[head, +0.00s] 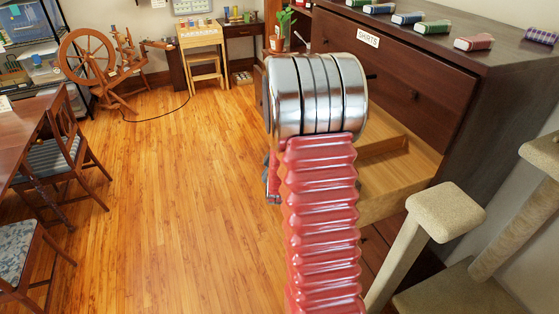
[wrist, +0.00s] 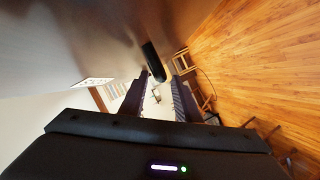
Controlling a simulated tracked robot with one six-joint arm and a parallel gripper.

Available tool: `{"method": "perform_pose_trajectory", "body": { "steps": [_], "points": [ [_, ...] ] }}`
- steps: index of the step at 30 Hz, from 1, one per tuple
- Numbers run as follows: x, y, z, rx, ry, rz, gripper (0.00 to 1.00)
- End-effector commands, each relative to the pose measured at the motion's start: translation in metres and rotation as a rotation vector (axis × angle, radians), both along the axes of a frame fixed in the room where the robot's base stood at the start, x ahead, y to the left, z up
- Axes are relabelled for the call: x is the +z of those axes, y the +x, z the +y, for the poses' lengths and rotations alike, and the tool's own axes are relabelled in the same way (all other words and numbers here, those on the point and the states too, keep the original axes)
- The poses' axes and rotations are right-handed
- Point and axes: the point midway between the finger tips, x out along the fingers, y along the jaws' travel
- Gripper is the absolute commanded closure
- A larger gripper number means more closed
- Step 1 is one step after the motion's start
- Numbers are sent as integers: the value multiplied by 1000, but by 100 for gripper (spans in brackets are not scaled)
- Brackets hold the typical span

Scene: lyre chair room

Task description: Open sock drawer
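A dark wooden dresser (head: 480,92) stands at the right. Its top drawer (head: 405,84), labelled SHIRTS, is closed. Below it, a drawer with a pale wooden inside (head: 405,165) stands pulled out; its front is hidden behind my arm. No sock label can be read. My gripper's fingers are mostly hidden behind my arm in the head view. In the wrist view, my gripper (wrist: 157,88) is open, its two fingers apart. A black knob (wrist: 153,62) on a dark, blurred front (wrist: 90,30) shows at the fingertips, roughly between them. I cannot tell whether they touch it.
A beige cat tree (head: 447,211) stands close at the right, near the open drawer. A table and chairs (head: 60,150) are at the left. The wooden floor (head: 185,200) between is clear.

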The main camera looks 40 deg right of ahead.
Motion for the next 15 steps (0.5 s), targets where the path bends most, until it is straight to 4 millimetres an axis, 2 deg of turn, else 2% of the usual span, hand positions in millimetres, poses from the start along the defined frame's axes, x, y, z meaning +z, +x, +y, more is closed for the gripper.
{"method": "perform_pose_trajectory", "body": {
  "steps": [15],
  "points": [
    [16, -63, 48, 0, 1, 1, 70]
  ]
}}
